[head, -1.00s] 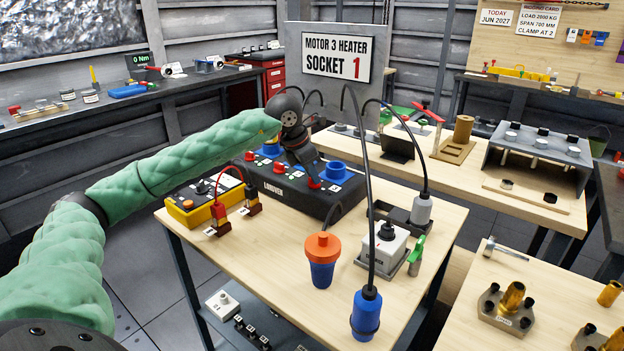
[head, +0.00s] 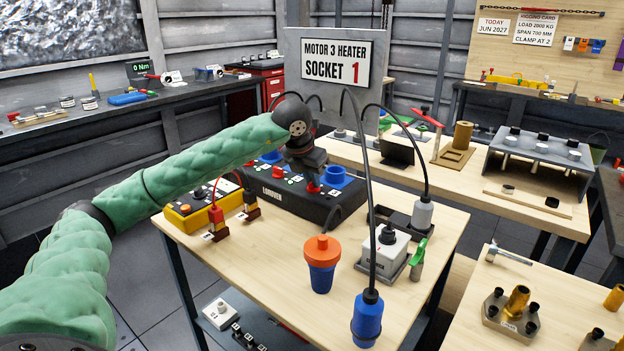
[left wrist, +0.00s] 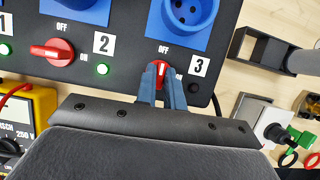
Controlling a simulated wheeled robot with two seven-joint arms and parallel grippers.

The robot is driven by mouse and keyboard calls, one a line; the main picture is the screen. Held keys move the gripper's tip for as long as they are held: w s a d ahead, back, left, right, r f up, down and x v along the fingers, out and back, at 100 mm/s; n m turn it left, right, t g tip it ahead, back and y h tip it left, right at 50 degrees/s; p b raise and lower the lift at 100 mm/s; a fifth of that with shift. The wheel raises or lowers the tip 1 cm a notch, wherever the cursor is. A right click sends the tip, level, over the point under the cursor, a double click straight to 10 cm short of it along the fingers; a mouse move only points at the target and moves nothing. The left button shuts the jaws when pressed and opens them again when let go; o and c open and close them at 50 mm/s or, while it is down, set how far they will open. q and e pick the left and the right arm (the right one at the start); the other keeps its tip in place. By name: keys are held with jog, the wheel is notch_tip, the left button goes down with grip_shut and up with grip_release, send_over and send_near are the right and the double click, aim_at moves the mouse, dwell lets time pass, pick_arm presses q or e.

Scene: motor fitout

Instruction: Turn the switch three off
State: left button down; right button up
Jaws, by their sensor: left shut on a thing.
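The black power box (head: 272,196) stands on the near wooden table. In the left wrist view it shows blue sockets and red rotary switches. Switch three (left wrist: 161,67), a red knob beside the label 3, points up towards OFF. The small lamp (left wrist: 193,88) beside it is dark. My left gripper (left wrist: 164,76) is shut on this knob, one blue-grey finger on each side. In the head view my left gripper (head: 311,177) is over the box's right part, its fingertips partly hidden. My right gripper is not in view.
Switch two (left wrist: 60,52) lies sideways towards ON, with a lit green lamp (left wrist: 102,69). A yellow meter (head: 203,204) with leads is left of the box. An orange-topped blue plug (head: 322,263) and a cabled blue plug (head: 367,318) stand in front. A sign (head: 336,61) reads socket 1.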

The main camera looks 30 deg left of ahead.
pick_arm(q)
jog(key=shift+a, duration=0.1)
jog(key=c, duration=1.5)
grip_release()
jog(key=v, duration=0.7)
jog(key=shift+r, duration=0.4)
jog(key=shift+s, duration=0.1)
